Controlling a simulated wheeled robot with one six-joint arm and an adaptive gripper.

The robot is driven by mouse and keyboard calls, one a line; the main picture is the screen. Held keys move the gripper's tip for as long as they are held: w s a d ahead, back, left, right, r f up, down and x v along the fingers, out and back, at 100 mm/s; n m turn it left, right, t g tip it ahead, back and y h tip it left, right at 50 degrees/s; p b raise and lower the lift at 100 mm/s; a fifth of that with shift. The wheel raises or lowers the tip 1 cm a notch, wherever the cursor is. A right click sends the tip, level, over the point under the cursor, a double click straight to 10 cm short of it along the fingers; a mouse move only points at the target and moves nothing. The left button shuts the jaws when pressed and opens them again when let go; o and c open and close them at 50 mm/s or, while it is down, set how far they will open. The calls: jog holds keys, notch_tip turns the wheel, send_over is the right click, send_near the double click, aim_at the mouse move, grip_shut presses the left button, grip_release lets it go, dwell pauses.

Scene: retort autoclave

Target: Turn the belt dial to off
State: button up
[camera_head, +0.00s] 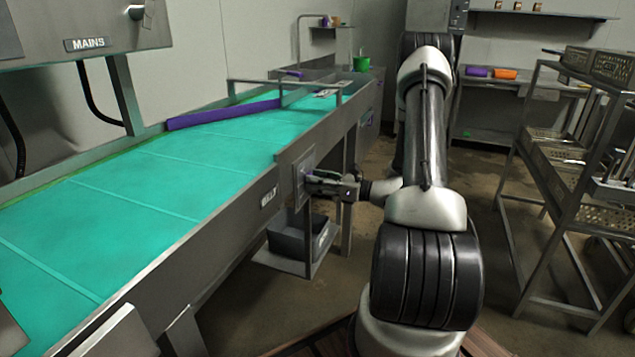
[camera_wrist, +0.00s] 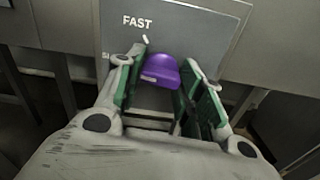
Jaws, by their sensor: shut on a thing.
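The belt dial (camera_wrist: 163,70) is a purple knob with a pale mark on its front edge. It sits on a grey plate (camera_wrist: 215,28) lettered FAST at the top; a second label at the left is mostly hidden behind a finger. My gripper (camera_wrist: 158,76) has its green-padded fingers either side of the dial, shut on it. In the head view, my gripper (camera_head: 312,180) reaches from the right to the dial plate (camera_head: 298,190) on the conveyor's side. The dial itself is largely hidden there.
The conveyor's teal belt (camera_head: 150,190) runs along the left, with a purple bar (camera_head: 222,115) across it. A MAINS cabinet (camera_head: 85,25) hangs at upper left. A grey bin (camera_head: 295,240) sits below the dial. A rack with trays (camera_head: 570,165) stands at right; floor between is open.

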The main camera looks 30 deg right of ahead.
jog(key=shift+n, duration=5)
jog(key=o, duration=1)
jog(key=v, duration=1.2)
